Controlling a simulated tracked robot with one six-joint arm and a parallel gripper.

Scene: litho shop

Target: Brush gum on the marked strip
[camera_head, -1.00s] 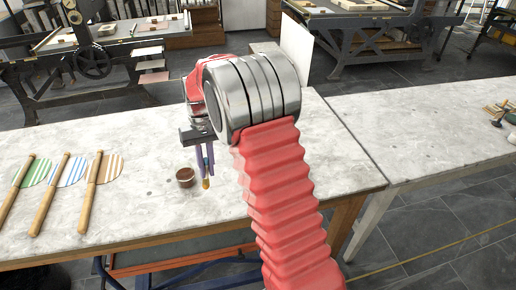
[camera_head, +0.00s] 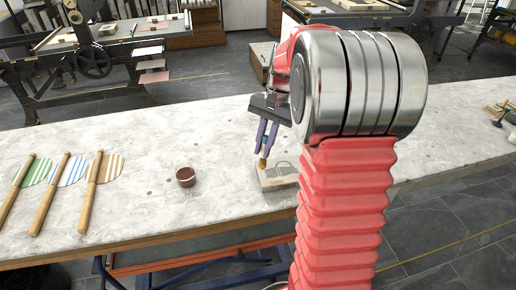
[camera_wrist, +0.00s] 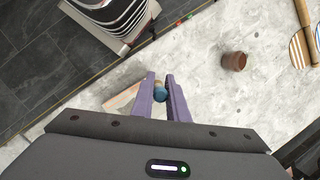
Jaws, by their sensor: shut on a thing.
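My gripper (camera_head: 268,138) is shut on a brush (camera_head: 265,153), with purple fingers either side of its blue part. The brush hangs with its tan tip down at the left edge of a pale stone slab (camera_head: 281,177); I cannot tell whether it touches. The slab lies on the table and bears a dark arched drawing; my arm hides its right end. I cannot make out a marked strip for certain. In the wrist view the brush's blue end (camera_wrist: 161,93) sits between the fingers, near the slab (camera_wrist: 122,98). A brown pot (camera_head: 186,177) stands to the left.
Striped fan-shaped pieces (camera_head: 110,168) and wooden rods (camera_head: 91,192) lie at the table's left. The pale table (camera_head: 150,130) is clear between them and the pot. Small tools (camera_head: 497,110) lie at the far right. Presses (camera_head: 92,60) stand behind.

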